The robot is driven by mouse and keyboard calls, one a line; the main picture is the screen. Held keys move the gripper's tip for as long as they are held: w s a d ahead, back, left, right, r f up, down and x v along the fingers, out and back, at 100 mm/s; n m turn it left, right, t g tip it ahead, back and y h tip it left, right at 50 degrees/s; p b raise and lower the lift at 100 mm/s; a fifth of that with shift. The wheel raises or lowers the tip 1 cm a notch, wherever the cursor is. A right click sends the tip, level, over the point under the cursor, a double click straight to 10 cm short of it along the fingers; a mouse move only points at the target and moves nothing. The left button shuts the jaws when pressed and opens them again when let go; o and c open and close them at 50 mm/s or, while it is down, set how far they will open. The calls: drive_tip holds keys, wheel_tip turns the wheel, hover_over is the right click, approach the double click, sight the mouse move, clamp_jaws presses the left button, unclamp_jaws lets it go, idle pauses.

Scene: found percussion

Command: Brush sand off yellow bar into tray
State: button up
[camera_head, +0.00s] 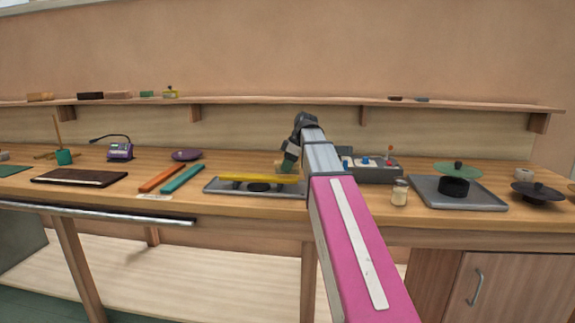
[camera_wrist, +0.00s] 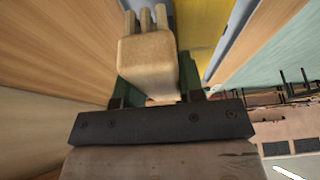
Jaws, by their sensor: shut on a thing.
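The yellow bar (camera_head: 243,178) lies lengthwise above the grey tray (camera_head: 215,187) on the bench, with a dark round thing under its middle. My gripper (camera_head: 287,164) is low over the bar's right part. In the wrist view my gripper (camera_wrist: 155,88) is shut on a cream brush (camera_wrist: 148,55) with several thick tufts at its far end. The yellow bar (camera_wrist: 202,25) shows just right of the brush there. I cannot tell whether the tufts touch the bar. Sand is too small to make out.
Orange and teal bars (camera_head: 182,179) lie left of the tray. A grey control box (camera_head: 372,170), a small jar (camera_head: 400,192) and another tray (camera_head: 480,201) with a black pot stand to the right. A shelf (camera_head: 230,99) runs along the wall behind.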

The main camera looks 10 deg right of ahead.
idle(0.4)
drive_tip(key=shift+s+a, duration=0.35)
drive_tip(key=shift+s, duration=0.7)
drive_tip(key=shift+s+a, duration=0.3)
drive_tip(key=shift+s, duration=0.75)
drive_tip(key=shift+s+a, duration=0.35)
drive_tip(key=shift+s, duration=0.7)
drive_tip(key=shift+r, duration=2.55)
drive_tip(key=w+a, duration=0.4)
drive_tip(key=w, duration=0.4)
drive_tip(key=shift+w+a+f, duration=0.15)
drive_tip(key=shift+w+a, duration=0.1)
drive_tip(key=shift+a, duration=0.1)
drive_tip(key=shift+f, duration=0.2)
drive_tip(key=shift+f, duration=2.2)
